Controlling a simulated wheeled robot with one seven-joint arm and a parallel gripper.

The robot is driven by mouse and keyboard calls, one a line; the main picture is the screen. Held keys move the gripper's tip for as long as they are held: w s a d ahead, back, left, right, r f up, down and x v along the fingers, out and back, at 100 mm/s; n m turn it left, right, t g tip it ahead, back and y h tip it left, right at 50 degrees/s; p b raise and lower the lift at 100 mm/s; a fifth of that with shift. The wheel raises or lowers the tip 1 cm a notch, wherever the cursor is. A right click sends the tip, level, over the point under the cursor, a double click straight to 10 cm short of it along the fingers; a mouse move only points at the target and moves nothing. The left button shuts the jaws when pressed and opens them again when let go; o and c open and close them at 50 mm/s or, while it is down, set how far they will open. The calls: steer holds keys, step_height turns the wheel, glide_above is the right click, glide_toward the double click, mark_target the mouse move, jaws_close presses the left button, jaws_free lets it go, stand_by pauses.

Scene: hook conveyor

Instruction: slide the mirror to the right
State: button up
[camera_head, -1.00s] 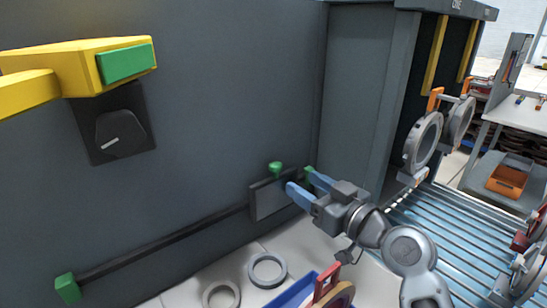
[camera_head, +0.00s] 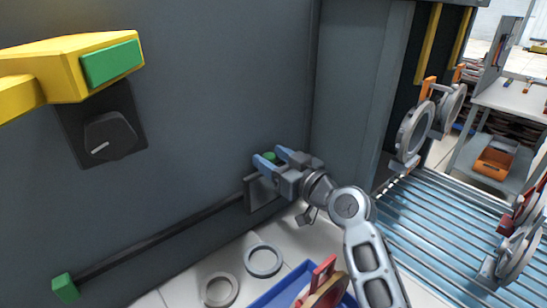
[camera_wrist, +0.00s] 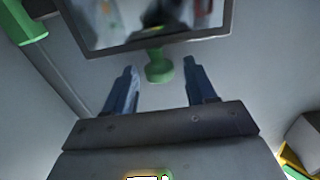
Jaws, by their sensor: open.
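The mirror (camera_head: 262,194) is a square panel with a dark frame, near the right end of a dark rail on the grey wall. Its reflective face (camera_wrist: 150,18) shows at the top of the wrist view, cut off by the picture edge. A green knob (camera_wrist: 159,66) stands out from the mirror's edge. My gripper (camera_head: 271,158) is open at the mirror's upper edge, its blue fingers on either side of the knob. In the wrist view, the knob sits between and just beyond the fingertips, with gaps on both sides. My gripper partly hides the mirror in the head view.
The dark rail (camera_head: 160,238) runs down left to a green end block (camera_head: 65,288). A black dial (camera_head: 108,136) and a yellow arm with a green block (camera_head: 110,64) are upper left. A blue bin (camera_head: 285,290) lies below, and a roller conveyor (camera_head: 440,225) at right.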

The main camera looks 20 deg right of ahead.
jaws_close()
stand_by(0.5)
